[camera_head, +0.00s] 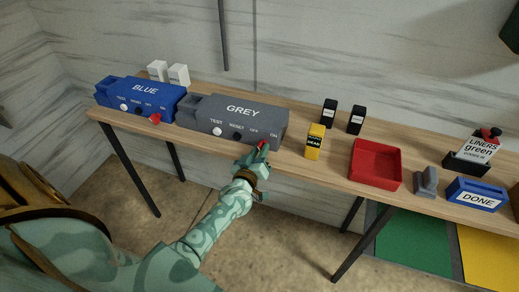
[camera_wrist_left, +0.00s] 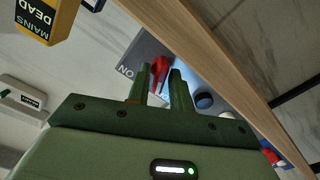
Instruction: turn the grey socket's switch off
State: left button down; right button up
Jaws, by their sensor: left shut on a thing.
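The grey socket (camera_head: 240,115) is a long box on the bench with the labels TEST, RESET, OFF and ON on its front. Its red switch (camera_head: 263,144) sits at the right part of the front, near the OFF and ON labels. My left gripper (camera_head: 257,156) is at the front of the socket, with its fingers shut on the red switch. In the left wrist view the switch (camera_wrist_left: 160,68) stands between the two green fingers, beside the ON lettering. The fingers hide part of it, and I cannot tell its exact setting. My right gripper is out of view.
The blue socket (camera_head: 142,92) stands to the left with its own red switch. A yellow MAINS DEAD block (camera_head: 315,140) stands close on the right, also in the wrist view (camera_wrist_left: 38,18). Further right are a red tray (camera_head: 377,181) and a blue DONE box (camera_head: 475,196).

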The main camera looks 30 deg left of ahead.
pick_arm(q)
jog(key=shift+n, duration=0.6)
jog(key=c, duration=1.5)
grip_release()
jog(key=p+v, duration=0.2)
jog(key=v, duration=1.4)
jog(key=shift+s+d, duration=0.15)
